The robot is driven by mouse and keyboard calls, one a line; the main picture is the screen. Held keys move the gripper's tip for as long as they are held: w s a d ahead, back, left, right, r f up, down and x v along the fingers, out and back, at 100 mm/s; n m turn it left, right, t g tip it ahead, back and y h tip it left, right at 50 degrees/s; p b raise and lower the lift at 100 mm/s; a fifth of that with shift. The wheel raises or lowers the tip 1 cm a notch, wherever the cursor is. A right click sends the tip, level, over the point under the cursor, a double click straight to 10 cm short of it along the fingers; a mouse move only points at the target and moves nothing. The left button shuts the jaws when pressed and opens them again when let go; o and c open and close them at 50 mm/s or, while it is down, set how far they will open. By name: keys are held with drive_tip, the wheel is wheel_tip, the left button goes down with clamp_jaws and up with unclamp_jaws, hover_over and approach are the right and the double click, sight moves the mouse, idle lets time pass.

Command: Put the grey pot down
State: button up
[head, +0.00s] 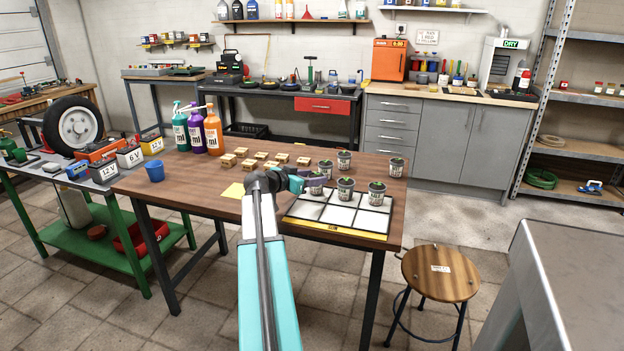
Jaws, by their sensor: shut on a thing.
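My gripper (301,183) is at the end of my outstretched arm, over the brown table. It is shut on a grey pot (316,187) with green on top, which looks upright. The pot is at the back left part of a white gridded tray (313,212) with a yellow front strip. I cannot tell if the pot touches the tray. Two similar pots stand on the tray to the right: one (345,192) close by and one (377,197) farther right. Three more stand behind: one (326,170), one (344,162) and one (396,169).
The tray's front cells look empty. A round stool (440,272) stands at the front right.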

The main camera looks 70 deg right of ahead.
drive_tip(key=shift+f, duration=0.25)
drive_tip(key=o, duration=1.1)
drive_tip(key=shift+r, duration=0.15)
drive_tip(key=v, duration=1.2)
